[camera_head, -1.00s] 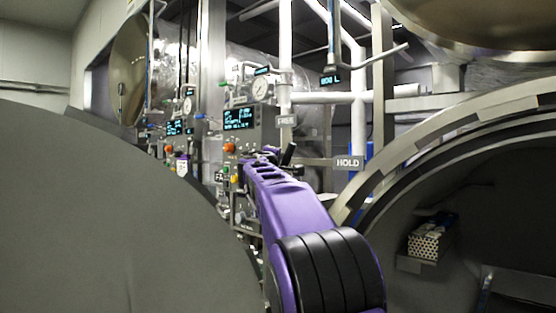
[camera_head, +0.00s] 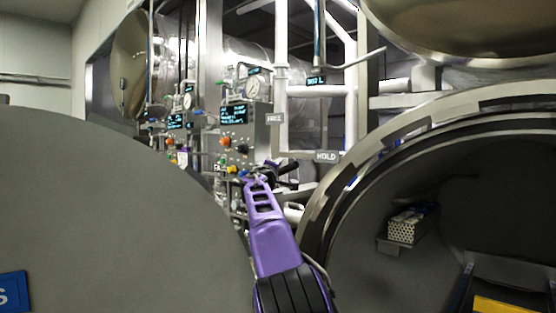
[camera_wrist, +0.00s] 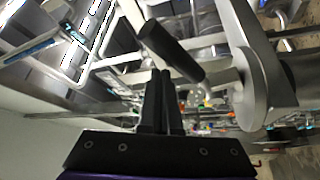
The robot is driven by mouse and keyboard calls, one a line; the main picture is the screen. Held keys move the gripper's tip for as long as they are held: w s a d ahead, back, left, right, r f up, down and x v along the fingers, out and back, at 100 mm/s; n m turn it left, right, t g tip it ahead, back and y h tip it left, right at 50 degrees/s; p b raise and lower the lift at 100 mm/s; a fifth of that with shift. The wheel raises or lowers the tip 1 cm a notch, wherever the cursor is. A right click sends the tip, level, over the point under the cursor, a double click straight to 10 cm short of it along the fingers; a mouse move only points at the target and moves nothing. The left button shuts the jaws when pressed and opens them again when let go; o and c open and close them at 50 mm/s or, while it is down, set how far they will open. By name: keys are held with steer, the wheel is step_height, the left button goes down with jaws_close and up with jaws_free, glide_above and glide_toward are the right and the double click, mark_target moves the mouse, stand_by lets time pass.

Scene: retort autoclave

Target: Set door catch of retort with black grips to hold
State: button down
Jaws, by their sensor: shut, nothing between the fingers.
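The door catch lever has a black cylindrical grip (camera_head: 288,168), seen just right of my gripper (camera_head: 270,167) in the head view. The grip points right and slightly up, below the HOLD sign (camera_head: 326,156); the FREE sign (camera_head: 274,118) is higher and to the left. In the wrist view the black grip (camera_wrist: 171,51) runs diagonally to a grey hub and arm (camera_wrist: 245,75). My gripper (camera_wrist: 160,75) is shut and empty, its fingertips close beside the grip; I cannot tell whether they touch. The open retort (camera_head: 310,225) stands at the right.
A control box with a display (camera_head: 234,115) and a pressure gauge (camera_head: 252,88) stands behind my gripper. A large grey rounded surface (camera_head: 110,210) fills the left foreground. White pipes (camera_head: 281,60) rise behind the catch.

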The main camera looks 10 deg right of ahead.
steer(key=shift+s+d+f+b, duration=0.2)
steer(key=shift+s+f+b, duration=0.1)
steer(key=shift+f+b, duration=0.45)
steer(key=shift+f, duration=0.15)
